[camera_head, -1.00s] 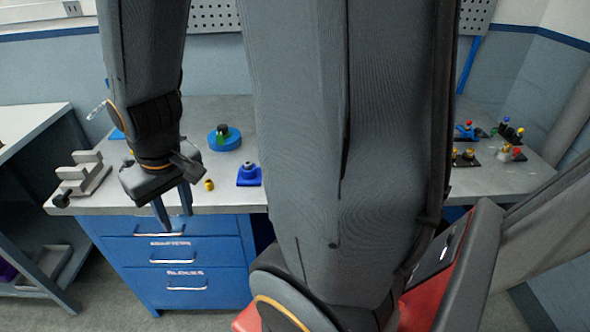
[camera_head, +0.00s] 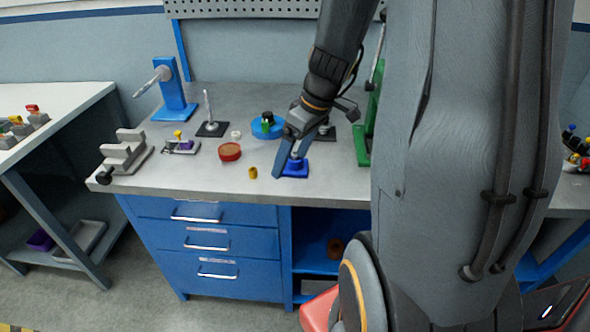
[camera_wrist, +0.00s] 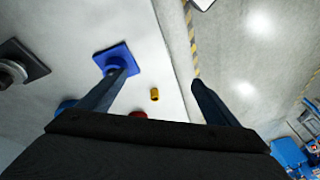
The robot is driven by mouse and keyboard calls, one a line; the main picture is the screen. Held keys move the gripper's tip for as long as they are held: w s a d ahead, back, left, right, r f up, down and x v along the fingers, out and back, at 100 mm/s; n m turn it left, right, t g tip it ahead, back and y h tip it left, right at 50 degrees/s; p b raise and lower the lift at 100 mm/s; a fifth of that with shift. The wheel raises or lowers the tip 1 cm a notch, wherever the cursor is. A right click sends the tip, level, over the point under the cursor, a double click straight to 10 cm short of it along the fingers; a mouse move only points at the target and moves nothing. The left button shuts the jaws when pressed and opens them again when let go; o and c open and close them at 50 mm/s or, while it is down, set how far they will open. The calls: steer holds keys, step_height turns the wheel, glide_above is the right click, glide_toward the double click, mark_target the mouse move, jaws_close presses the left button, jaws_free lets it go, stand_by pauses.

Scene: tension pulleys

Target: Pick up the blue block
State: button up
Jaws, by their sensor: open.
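My gripper (camera_head: 287,168) is above the table right at the blue block. In the wrist view my gripper (camera_wrist: 156,80) is open with nothing between its fingers. One finger overlaps the blue block's lower side there and hides part of it; whether they touch I cannot tell. The other finger is well to the right, past the table edge.
A small brass cylinder (camera_head: 253,173) stands just left of the block. A red round piece (camera_head: 230,152), a blue disc (camera_head: 263,130) and a grey bracket (camera_head: 124,155) are also on the table. A green stand (camera_head: 364,140) rises to the right.

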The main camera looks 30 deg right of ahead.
mark_target(295, 159)
steer(key=w+d+n, duration=0.1)
steer(key=d, duration=0.1)
steer(key=w+d+n+t+y, duration=0.1)
steer(key=w+d, duration=0.1)
steer(key=d, duration=0.1)
steer(key=w+d+f+n+t+b, duration=0.1)
steer(key=d, duration=0.1)
steer(key=shift+w+d, duration=0.15)
steer(key=shift+w+d+f, duration=0.1)
steer(key=shift+w, duration=0.05)
steer(key=shift+a+p+x, duration=0.2)
steer(key=shift+p+x, duration=1.25)
steer(key=shift+x, duration=2.3)
steer(key=shift+c, duration=0.3)
steer(key=c, duration=1.3)
